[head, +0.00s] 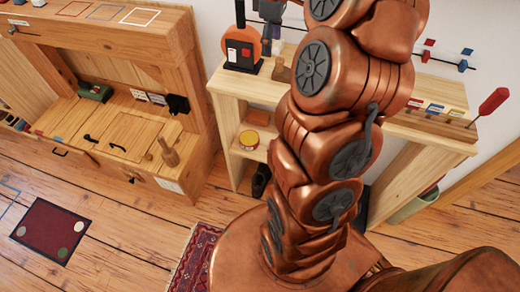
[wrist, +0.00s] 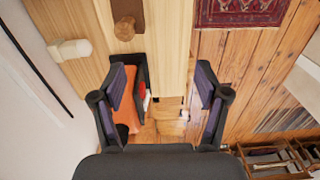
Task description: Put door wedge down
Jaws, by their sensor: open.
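A small brown wooden block (head: 281,70), which may be the door wedge, rests on the pale wooden shelf top (head: 262,92). It also shows as a brown piece (wrist: 126,22) at the top of the wrist view; I cannot tell its exact shape. My gripper (wrist: 162,80) is open, with its two dark fingers apart and nothing held between them. It hangs above the left end of the shelf, and the brown block lies beyond its fingertips, apart from them. In the head view my gripper is partly seen at the top, beside my copper arm.
A black and orange stand (head: 242,50) is close by my gripper, beneath its left finger in the wrist view. A cream cylinder (wrist: 70,50) is near the wall. Card holders (head: 437,109) and a red-handled tool (head: 490,104) occupy the right end. A desk (head: 125,135) stands left.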

